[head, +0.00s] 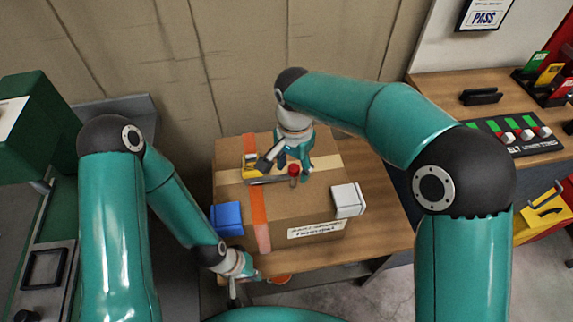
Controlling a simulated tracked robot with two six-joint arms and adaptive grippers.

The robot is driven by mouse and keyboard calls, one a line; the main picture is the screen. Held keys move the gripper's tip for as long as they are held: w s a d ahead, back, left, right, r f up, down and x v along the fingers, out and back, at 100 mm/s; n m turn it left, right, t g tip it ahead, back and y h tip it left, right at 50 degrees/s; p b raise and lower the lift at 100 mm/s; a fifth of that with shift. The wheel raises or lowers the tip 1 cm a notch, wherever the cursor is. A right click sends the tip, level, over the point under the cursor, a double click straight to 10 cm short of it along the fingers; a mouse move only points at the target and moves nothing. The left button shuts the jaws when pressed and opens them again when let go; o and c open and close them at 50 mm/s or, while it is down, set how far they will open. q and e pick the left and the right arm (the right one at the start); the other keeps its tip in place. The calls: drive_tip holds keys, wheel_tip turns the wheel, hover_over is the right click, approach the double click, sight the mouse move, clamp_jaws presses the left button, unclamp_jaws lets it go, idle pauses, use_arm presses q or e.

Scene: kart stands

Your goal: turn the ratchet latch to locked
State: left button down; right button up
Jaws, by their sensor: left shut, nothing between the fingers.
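The ratchet latch sits on top of a brown cardboard box (225,190), over an orange strap (259,225). It has a yellow body (249,162) and a grey lever (266,180) that lies across the box top toward a red knob (294,170). My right gripper (286,163) points down at the latch, just behind the lever and knob. It partly covers them, and I cannot tell whether its fingers touch them or are closed. My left gripper (233,293) is shut and empty, low in front of the box, near the table's front edge.
A blue block (226,219) and a white block (347,199) are at the box's front corners. The wooden table (385,225) is bare right of the box. A switch panel (512,137) is at the right.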

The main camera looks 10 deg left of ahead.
drive_tip(key=shift+w, duration=0.1)
wheel_tip(320, 180, up, 12)
idle(0.6)
drive_tip(key=shift+w+d+f, duration=0.1)
drive_tip(key=shift+f, duration=0.1)
